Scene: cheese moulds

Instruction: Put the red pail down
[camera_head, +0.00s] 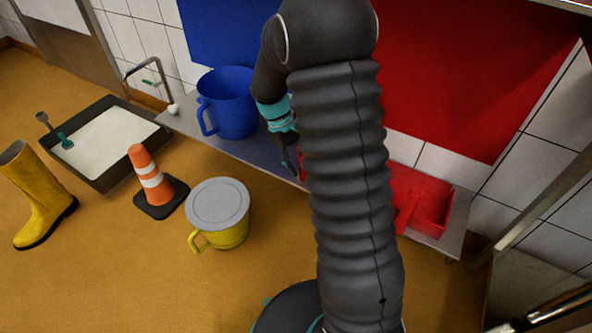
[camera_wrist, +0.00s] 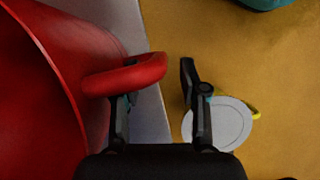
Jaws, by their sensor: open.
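The red pail (camera_wrist: 35,100) fills the left of the wrist view, beside the grey shelf surface (camera_wrist: 150,118). Its looped handle (camera_wrist: 128,76) points right, towards my gripper (camera_wrist: 158,66). My gripper is open. One finger passes through the handle loop and the other stands clear to the right, with the handle's outer bar between them. In the head view my gripper (camera_head: 289,160) is at the shelf's front edge, and my arm hides nearly all of the red pail, leaving a thin red sliver (camera_head: 302,165). The pail's underside is hidden.
A blue pail (camera_head: 228,108) stands on the shelf (camera_head: 190,118) to the left, a red tray (camera_head: 428,200) to the right. On the floor are a lidded yellow pail (camera_head: 225,236), a cone (camera_head: 150,177), a basin (camera_head: 104,184) and a yellow boot (camera_head: 38,198).

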